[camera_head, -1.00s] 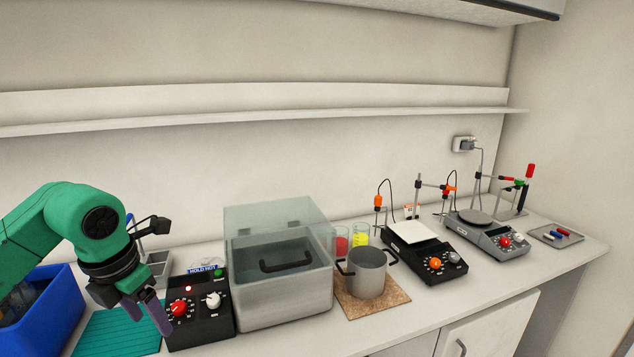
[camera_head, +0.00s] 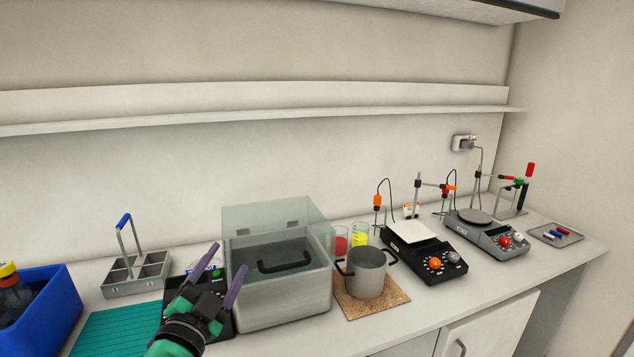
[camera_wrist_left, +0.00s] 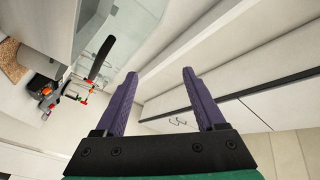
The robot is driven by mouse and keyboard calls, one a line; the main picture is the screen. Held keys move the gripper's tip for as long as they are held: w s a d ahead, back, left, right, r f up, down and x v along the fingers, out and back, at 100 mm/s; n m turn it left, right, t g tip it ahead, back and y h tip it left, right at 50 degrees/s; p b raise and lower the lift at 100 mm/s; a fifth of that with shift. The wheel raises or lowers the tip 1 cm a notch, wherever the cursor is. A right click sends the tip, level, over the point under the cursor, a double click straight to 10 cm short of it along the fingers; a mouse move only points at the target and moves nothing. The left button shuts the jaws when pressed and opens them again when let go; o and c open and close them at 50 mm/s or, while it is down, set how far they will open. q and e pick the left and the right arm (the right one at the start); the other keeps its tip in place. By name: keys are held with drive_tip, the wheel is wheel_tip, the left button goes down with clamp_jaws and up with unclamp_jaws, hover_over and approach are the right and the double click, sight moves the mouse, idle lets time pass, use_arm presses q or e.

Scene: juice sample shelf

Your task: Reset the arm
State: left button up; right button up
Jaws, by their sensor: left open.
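My left gripper (camera_head: 222,276) is open and empty, with its two purple fingers apart. In the head view it is at the lower left, in front of the black control box (camera_head: 180,290) and hiding much of that box's face. In the left wrist view the open fingers (camera_wrist_left: 158,88) have nothing between them, with the shelf and cabinet fronts behind. My right gripper is not in view.
A lidded water bath (camera_head: 283,300) stands just right of the gripper. A grey caddy (camera_head: 135,285), teal mat (camera_head: 115,335) and blue bin (camera_head: 48,305) are left. A pot (camera_head: 367,275), two stirrers (camera_head: 440,262) and a tray (camera_head: 557,237) are right. A wall shelf (camera_head: 250,118) runs above.

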use_arm(q)
drive_tip(key=s+a+f+n+g+y, duration=0.1)
drive_tip(key=s+a+f+n+g, duration=0.15)
drive_tip(key=f, duration=0.35)
drive_tip(key=s+a+f+n+g+y, duration=0.1)
drive_tip(key=s+a+f+n+g, duration=0.15)
drive_tip(key=f, duration=0.45)
drive_tip(key=s+a+f+n+g+y, duration=0.2)
drive_tip(key=s+f+g, duration=0.1)
drive_tip(key=f, duration=0.3)
drive_tip(key=s+d+f+n+g+h, duration=0.1)
drive_tip(key=s+f+n+g+h, duration=0.1)
drive_tip(key=s+f+g, duration=0.85)
drive_tip(key=s+f+t, duration=0.1)
drive_tip(key=s+f, duration=0.3)
drive_tip(key=f, duration=0.9)
drive_tip(key=s+f+t, duration=0.1)
drive_tip(key=s+f, duration=0.2)
drive_tip(key=f, duration=1)
drive_tip(key=s+a+f+g, duration=0.1)
drive_tip(key=s+a+f, duration=0.2)
drive_tip(key=s+f, duration=0.9)
drive_tip(key=s, duration=0.3)
drive_tip(key=shift+s+f+m+g+y+b, duration=0.25)
drive_tip(key=shift+s+m+g+y+b, duration=0.05)
drive_tip(key=shift+s+g, duration=0.1)
